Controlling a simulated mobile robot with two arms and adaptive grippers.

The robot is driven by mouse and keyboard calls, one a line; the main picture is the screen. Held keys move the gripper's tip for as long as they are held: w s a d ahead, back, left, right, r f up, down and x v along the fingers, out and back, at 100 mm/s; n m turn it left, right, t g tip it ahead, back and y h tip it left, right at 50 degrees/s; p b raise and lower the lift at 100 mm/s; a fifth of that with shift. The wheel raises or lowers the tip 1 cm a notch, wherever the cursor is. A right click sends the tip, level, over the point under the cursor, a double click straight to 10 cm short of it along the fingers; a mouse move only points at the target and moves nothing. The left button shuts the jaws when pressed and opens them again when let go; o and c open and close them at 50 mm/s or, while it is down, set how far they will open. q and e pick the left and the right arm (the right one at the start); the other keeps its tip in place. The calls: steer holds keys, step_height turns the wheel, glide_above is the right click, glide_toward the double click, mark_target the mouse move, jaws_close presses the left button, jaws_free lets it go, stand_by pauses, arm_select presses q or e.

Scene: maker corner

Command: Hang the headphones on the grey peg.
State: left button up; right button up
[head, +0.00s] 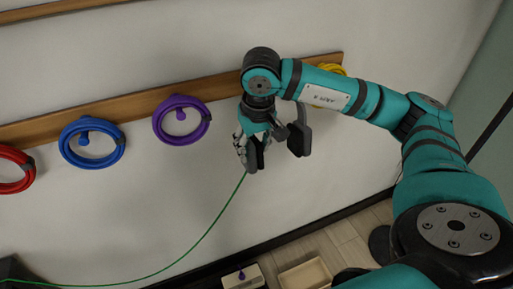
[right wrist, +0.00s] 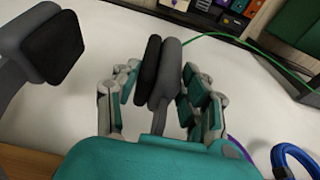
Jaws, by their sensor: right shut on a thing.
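The dark grey headphones have black ear pads. One ear cup (right wrist: 171,75) sits between the fingers of my right gripper (right wrist: 158,90), which is shut on it. The other ear cup (right wrist: 52,45) sticks out to the left in the right wrist view. In the head view the headphones (head: 300,138) hang at my right gripper (head: 262,142), in front of the pale wall below the wooden rail. A green cable (head: 205,232) runs from the gripped cup down to the lower left. The grey peg does not show; my right arm covers part of the rail. My left gripper is out of view.
The wooden rail (head: 138,107) carries a red coil (head: 28,172), a blue coil (head: 65,148), a purple coil (head: 158,124) and a yellow coil (head: 333,69) partly behind my arm. A shallow tray (head: 327,266) stands low down. The wall below the rail is bare.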

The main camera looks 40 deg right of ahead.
steer(key=shift+w+d+f+p, duration=0.1)
steer(key=shift+w+d+p, duration=0.1)
steer(key=shift+w, duration=0.7)
steer(key=shift+w+d+r+p, duration=0.1)
steer(key=shift+w+d+p, duration=0.1)
steer(key=shift+w, duration=0.7)
steer(key=shift+w+d+f+p, duration=0.1)
steer(key=shift+w+d+p, duration=0.1)
steer(key=shift+w, duration=0.7)
steer(key=shift+w+d+f+b, duration=0.1)
steer(key=shift+w+f+b, duration=0.4)
steer(key=shift+w+b, duration=0.15)
steer(key=shift+s, duration=0.1)
steer(key=o, duration=1.4)
steer(key=shift+o, duration=0.2)
steer(key=r, duration=0.4)
steer(key=s+r, duration=0.1)
steer(key=r, duration=0.2)
steer(key=s+r, duration=0.1)
steer(key=r, duration=0.3)
steer(key=shift+a+r, duration=0.25)
steer(key=shift+r, duration=0.1)
